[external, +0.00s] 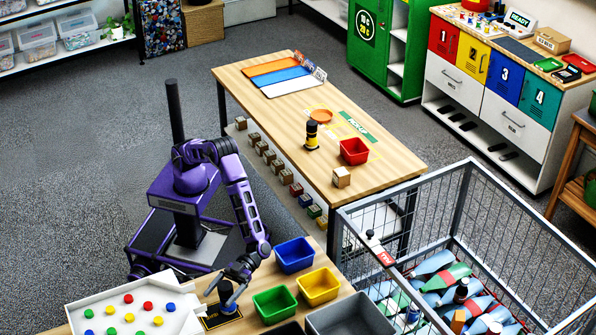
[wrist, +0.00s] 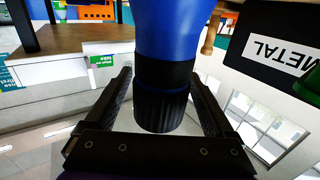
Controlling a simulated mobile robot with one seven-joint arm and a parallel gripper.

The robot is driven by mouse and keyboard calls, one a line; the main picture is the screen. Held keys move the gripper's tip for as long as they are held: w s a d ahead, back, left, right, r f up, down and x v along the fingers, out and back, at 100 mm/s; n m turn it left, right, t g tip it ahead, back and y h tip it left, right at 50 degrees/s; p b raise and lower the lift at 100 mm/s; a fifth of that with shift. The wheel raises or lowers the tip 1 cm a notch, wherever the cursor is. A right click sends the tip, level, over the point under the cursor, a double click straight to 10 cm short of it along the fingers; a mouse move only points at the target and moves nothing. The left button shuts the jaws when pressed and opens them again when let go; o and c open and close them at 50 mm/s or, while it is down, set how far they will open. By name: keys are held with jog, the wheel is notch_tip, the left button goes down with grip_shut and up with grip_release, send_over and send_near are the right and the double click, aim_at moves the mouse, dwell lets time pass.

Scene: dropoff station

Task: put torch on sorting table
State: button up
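The torch (external: 226,292), blue and black, stands upright on a black mat on the wooden table in the foreground of the external view. In the wrist view, the torch (wrist: 163,85) shows a blue body and a black ribbed end. My gripper (external: 232,277) is at the torch, above the mat. Its fingers (wrist: 163,88) lie on either side of the torch, with narrow gaps showing. Which table is the sorting table is not labelled. The foreground table (external: 256,325) carries a white tray and several bins.
The white tray (external: 103,285) holds several coloured discs at the left. Blue (external: 294,255), yellow (external: 318,286) and green (external: 274,304) bins stand to the right. A longer table (external: 375,185) behind holds a black-yellow object (external: 312,135) and a red bin (external: 354,151). A wire cage (external: 455,205) stands at right.

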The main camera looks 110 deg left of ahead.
jog(key=shift+r, duration=0.15)
jog(key=v, duration=1.2)
jog(key=shift+p, duration=0.35)
